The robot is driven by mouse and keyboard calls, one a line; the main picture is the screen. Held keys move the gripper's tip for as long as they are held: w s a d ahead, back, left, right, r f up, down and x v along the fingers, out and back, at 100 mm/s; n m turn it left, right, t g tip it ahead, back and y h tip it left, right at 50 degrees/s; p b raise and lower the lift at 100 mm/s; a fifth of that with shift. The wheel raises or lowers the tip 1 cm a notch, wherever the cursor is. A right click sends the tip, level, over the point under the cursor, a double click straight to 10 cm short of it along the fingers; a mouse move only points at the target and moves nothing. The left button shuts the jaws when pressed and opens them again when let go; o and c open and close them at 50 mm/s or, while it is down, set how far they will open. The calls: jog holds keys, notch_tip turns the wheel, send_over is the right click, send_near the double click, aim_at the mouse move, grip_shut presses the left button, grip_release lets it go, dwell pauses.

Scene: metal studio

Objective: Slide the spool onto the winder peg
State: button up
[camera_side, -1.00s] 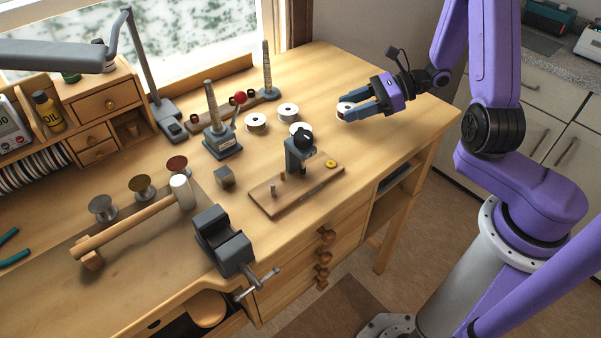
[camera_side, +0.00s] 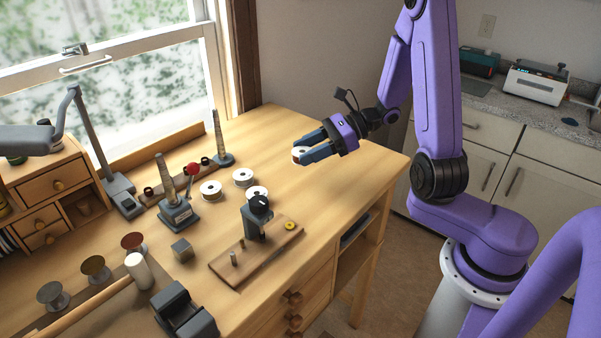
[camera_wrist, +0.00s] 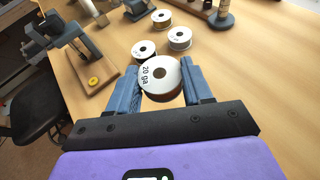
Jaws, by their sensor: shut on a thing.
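My gripper (camera_side: 311,150) is shut on a spool (camera_side: 297,155) with white flanges and brownish wire, and holds it above the bench top. In the wrist view the spool (camera_wrist: 160,70) sits between the blue fingers, its flange marked "20 ga" and its centre hole facing the camera. A wooden board (camera_side: 222,270) with a dark grey post and black knob (camera_side: 258,203) stands nearer the front edge, apart from the spool. The board also shows in the wrist view (camera_wrist: 78,99).
Loose white spools (camera_side: 210,189) lie behind the board. A grey block with a tapered post and red-knobbed lever (camera_side: 178,212), a small metal cube (camera_side: 182,250) and a vise (camera_side: 183,310) stand left. The bench (camera_side: 345,180) is clear at right.

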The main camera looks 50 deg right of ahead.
notch_tip(320, 180, up, 14)
jog(key=s+a+f+n+g, duration=0.7)
jog(key=s+a+n+g, duration=0.35)
jog(key=n+g, duration=0.55)
notch_tip(320, 180, up, 7)
jog(key=m+t+h, duration=1.9)
jog(key=m, duration=1.5)
send_over(235, 272)
jog(key=shift+d+f, duration=0.1)
jog(key=shift+f, duration=7.5)
jog(key=shift+f, duration=1.4)
